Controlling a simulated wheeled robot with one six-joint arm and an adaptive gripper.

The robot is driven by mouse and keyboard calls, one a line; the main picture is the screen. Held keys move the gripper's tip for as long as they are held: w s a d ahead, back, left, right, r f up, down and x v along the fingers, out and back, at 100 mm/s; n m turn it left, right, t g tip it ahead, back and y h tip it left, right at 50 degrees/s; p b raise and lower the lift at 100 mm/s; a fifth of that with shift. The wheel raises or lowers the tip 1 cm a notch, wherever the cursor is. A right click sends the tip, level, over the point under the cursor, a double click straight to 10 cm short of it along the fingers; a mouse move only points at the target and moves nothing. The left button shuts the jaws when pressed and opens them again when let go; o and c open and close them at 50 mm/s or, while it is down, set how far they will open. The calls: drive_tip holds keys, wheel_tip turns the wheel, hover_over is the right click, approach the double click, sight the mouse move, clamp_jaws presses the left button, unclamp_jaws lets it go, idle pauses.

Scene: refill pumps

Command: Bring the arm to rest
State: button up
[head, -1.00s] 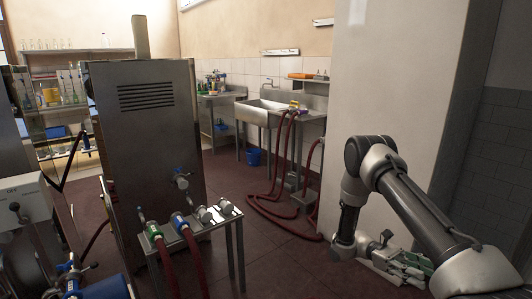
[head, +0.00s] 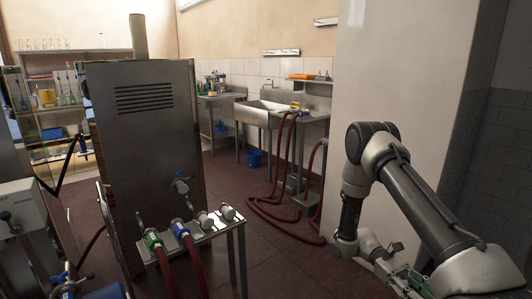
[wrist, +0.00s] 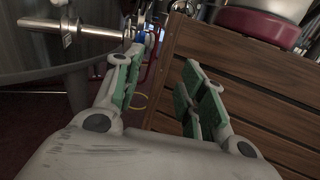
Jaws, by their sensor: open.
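My arm is folded at the right side of the head view, in front of the pale wall. My gripper (head: 396,262) is at the lower right there, partly hidden behind my own arm. In the wrist view my gripper (wrist: 160,88) has its two green-padded fingers apart, with nothing between them. A slatted wooden surface (wrist: 245,85) lies beyond the right finger in that view. I cannot tell whether the finger touches it.
A steel cabinet (head: 150,130) stands at left, beside a small metal stand (head: 205,233) with red hoses and valves. A steel sink (head: 262,112) and blue bucket (head: 254,158) are at the back. Red hoses (head: 270,207) lie on the floor. A metal pipe (wrist: 80,28) shows in the wrist view.

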drive_tip(key=a+r+m+t+y, duration=0.1)
drive_tip(key=a+r+t+y, duration=0.15)
drive_tip(key=r+t, duration=0.45)
drive_tip(key=a+r+m+t+y, duration=0.2)
drive_tip(key=r+t+y, duration=0.15)
drive_tip(key=r, duration=0.55)
drive_tip(key=s+r+t, duration=0.3)
drive_tip(key=r+t, duration=0.2)
drive_tip(key=r, duration=0.3)
drive_tip(key=s+r+t, duration=0.3)
drive_tip(key=r+t, duration=0.3)
drive_tip(key=r, duration=0.2)
drive_tip(key=shift+s+r+m+y, duration=0.3)
drive_tip(key=shift+s+r, duration=0.05)
drive_tip(key=shift+c, duration=0.6)
